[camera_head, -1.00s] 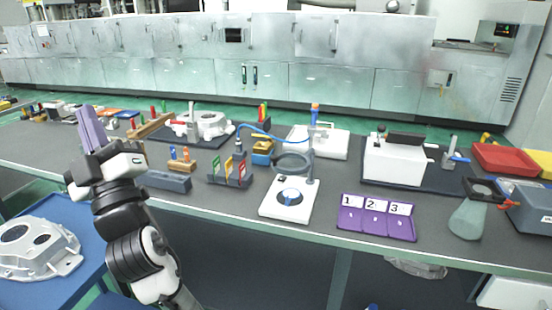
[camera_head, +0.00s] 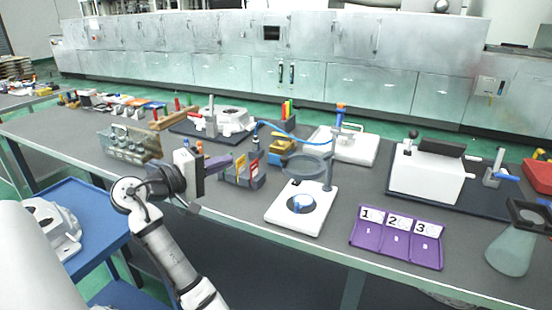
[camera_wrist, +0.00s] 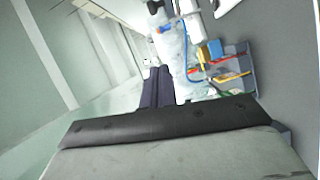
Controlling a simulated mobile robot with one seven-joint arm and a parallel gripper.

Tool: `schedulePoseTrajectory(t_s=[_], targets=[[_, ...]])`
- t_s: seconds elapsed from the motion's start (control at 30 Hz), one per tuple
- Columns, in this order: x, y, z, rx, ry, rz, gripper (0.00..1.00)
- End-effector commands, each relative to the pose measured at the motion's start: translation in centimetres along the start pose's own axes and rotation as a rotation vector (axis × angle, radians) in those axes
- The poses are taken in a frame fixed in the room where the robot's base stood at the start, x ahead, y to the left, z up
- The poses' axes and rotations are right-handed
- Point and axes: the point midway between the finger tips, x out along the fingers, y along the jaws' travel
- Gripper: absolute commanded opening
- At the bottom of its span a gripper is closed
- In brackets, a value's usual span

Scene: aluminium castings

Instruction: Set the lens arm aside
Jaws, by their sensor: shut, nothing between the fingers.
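The lens arm (camera_head: 305,166) is a grey ring on a grey post, held out over a white base plate (camera_head: 282,216) with a blue round piece (camera_head: 300,203) on it. It stands near the front of the bench, right of my gripper. My gripper (camera_head: 226,161) is shut and empty, its purple fingers pointing right in front of the card holder, apart from the lens arm. In the wrist view the dark purple fingers (camera_wrist: 157,87) are together. I cannot make out the lens ring clearly in the wrist view.
A grey holder with coloured cards (camera_head: 245,180) is close to my gripper. A blue hose (camera_head: 290,135) runs behind the lens arm. A purple tray numbered 1, 2, 3 (camera_head: 396,255) lies to the right. Bench space between the white base and this tray is clear.

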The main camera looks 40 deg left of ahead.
Motion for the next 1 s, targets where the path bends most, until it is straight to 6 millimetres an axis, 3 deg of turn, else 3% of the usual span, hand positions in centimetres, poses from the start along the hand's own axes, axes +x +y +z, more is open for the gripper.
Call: schedulePoseTrajectory(t_s=[0.43,0.57,0.9,1.0], targets=[[0.9,0.1,0.0,-0.001,-0.003,-0.001,0.00],[2.9,0.1,0.1,-0.002,-0.005,-0.002,0.00],[10.2,0.2,0.1,-0.002,-0.004,-0.002,0.00],[10.5,0.1,1.5,0.001,0.000,-0.002,0.00]])
